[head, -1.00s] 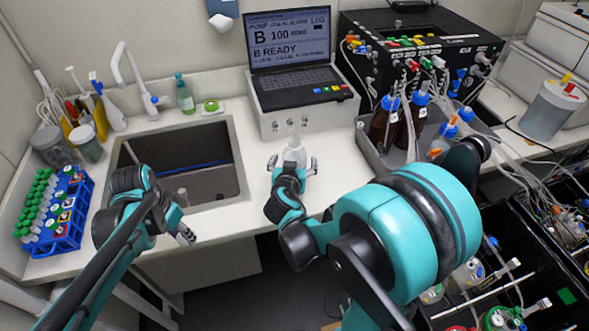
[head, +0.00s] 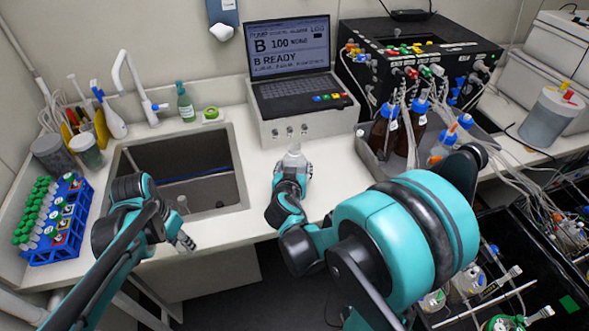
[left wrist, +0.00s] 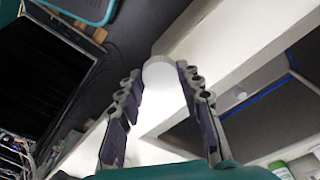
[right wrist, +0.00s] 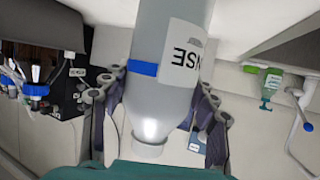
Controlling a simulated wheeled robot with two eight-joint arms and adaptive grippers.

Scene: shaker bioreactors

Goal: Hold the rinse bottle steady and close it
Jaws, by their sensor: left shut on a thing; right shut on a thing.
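The rinse bottle (head: 294,157) is pale and translucent and stands on the counter in front of the laptop's box. My right gripper (head: 291,170) is shut around it. In the right wrist view the bottle (right wrist: 148,103) has a label ending in "NSE", a blue band and a narrower neck end without a cap. My left gripper (head: 186,243) is at the counter's front edge, below the sink, apart from the bottle. In the left wrist view it is shut on a round white cap (left wrist: 159,72) at its fingertips. The cap is too small to make out in the head view.
The sink (head: 190,175) lies left of the bottle, with a small pale object (head: 182,204) inside. A grey tray (head: 377,165) with brown bottles stands to the right. A blue rack of tubes (head: 62,225) is at the far left. The counter around the bottle is clear.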

